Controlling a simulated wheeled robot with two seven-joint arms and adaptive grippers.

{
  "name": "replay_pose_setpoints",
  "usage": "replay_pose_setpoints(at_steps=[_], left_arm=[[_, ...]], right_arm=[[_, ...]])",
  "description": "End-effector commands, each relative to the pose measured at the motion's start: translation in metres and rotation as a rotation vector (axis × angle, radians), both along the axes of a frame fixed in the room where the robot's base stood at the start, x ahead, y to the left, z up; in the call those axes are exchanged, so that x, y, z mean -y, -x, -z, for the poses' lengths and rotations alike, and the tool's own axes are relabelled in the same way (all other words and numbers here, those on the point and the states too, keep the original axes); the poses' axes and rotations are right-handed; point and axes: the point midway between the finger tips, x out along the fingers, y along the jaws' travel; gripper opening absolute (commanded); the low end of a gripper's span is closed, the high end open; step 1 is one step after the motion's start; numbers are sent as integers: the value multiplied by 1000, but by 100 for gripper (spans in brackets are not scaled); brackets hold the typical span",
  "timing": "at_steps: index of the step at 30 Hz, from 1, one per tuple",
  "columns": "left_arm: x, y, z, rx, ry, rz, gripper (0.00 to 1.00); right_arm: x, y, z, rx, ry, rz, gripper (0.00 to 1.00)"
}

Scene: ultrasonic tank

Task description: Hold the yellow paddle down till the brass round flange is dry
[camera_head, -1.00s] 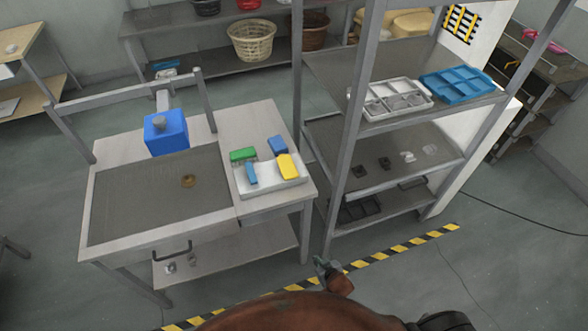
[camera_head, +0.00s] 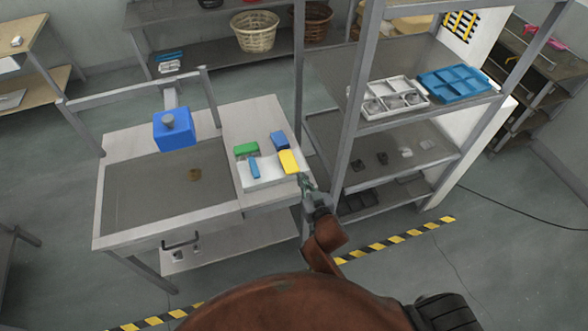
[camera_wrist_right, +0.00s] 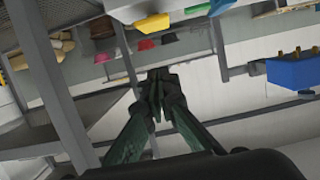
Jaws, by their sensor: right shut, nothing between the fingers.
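The yellow paddle (camera_head: 289,161) sits at the right end of a white panel (camera_head: 262,182) on the bench, beside blue and green paddles. The brass round flange (camera_head: 194,175) lies in the dark sunken tank area (camera_head: 150,190), under or near the blue block. I cannot tell whether it is wet. My right gripper (camera_head: 306,183) is just right of the panel, close to the yellow paddle but seemingly apart from it. In the right wrist view its fingers (camera_wrist_right: 158,78) are together and empty. My left gripper is not in view.
A blue block (camera_head: 174,130) with a grey knob hangs from a bar over the tank's back. A grey shelf rack (camera_head: 348,130) stands close right of the bench, holding a white tray (camera_head: 386,105) and a blue tray (camera_head: 455,83). Open floor lies in front.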

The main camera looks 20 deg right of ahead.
Motion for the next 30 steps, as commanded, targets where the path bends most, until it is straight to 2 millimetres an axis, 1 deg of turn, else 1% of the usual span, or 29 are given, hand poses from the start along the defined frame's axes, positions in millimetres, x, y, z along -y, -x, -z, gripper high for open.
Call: replay_pose_setpoints(at_steps=[5,12,17,18,21,25,30], left_arm=[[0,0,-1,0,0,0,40],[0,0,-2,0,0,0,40],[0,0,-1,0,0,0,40],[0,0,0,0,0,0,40],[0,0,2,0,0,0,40],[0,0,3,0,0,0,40],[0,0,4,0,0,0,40]], right_arm=[[-1,-21,4,0,0,0,0],[-3,-69,16,1,2,0,0],[-4,-99,24,0,2,0,0],[-3,-96,35,-5,0,1,0],[-3,-95,50,-5,0,1,0],[-3,-95,60,-2,0,0,0],[-3,-95,64,0,0,0,0]])
